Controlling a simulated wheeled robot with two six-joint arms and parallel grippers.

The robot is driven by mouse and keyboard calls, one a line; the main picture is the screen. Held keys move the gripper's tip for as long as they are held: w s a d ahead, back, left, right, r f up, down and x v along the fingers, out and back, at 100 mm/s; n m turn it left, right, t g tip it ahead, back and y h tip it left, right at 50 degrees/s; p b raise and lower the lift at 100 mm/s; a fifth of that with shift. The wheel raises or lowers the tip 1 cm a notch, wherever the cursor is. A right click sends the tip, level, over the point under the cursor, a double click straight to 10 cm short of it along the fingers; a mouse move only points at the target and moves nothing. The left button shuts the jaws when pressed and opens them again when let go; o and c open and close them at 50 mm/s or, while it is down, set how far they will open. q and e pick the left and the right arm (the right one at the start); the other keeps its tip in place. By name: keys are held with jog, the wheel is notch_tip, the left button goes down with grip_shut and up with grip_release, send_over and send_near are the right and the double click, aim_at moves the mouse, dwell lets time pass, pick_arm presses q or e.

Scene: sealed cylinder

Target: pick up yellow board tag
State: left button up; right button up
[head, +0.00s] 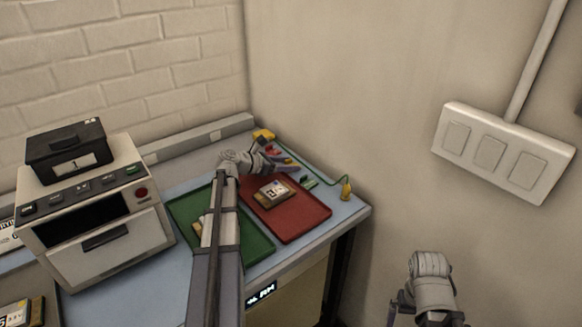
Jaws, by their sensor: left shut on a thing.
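My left gripper (283,160) reaches over the back end of the red tray (308,222). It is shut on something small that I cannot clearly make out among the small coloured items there. A board with a pale label and yellowish edges (273,190) lies on the red tray, just in front of the gripper. A small yellow item (263,134) is at the back of the bench. I cannot tell which piece is the yellow board tag. My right gripper (402,307) is low at the right, off the bench, and its jaws are unclear.
A green tray (258,246) lies left of the red tray, partly behind my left arm. A grey machine (105,235) with a black box (70,150) on top stands at left. A green cord ends at a yellow clip (346,190) near the bench's right edge. Walls close the back.

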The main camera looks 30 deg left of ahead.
pick_arm(q)
jog(key=c, duration=0.7)
jog(key=shift+c, duration=0.2)
notch_tip(320, 180, up, 10)
jog(key=p, duration=1)
